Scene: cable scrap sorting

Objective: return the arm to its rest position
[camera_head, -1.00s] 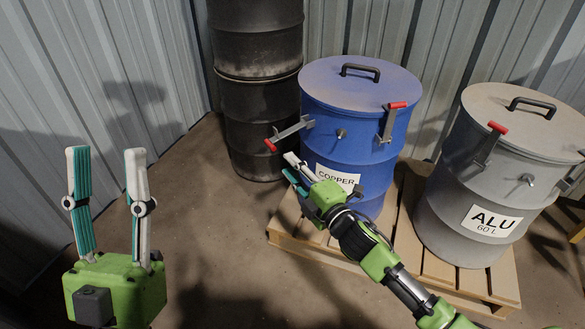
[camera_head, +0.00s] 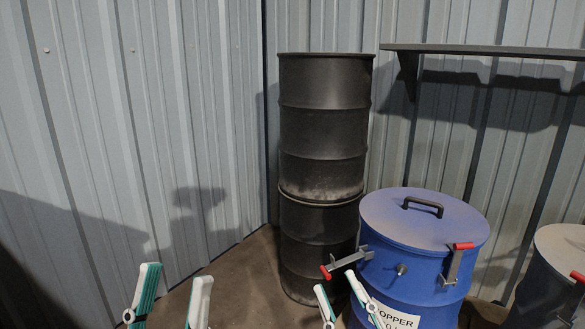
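My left gripper (camera_head: 170,300) shows at the bottom left, with its two fingers pointing up and well apart. It is open with nothing between the fingers. My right gripper (camera_head: 338,286) shows at the bottom middle, in front of the blue COPPER drum (camera_head: 416,232). Its two fingers are apart and I see nothing held between them. The arms behind both grippers are below the picture edge. The blue drum has its lid on, a black handle on top and red-tipped clamps at the sides. Its label is partly hidden by the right gripper.
Two dark drums (camera_head: 325,125) stand stacked in the corner behind the blue drum. A grey drum (camera_head: 562,256) is cut off at the right edge. A dark shelf (camera_head: 490,50) juts from the right wall. The floor (camera_head: 240,275) left of the stacked drums is clear.

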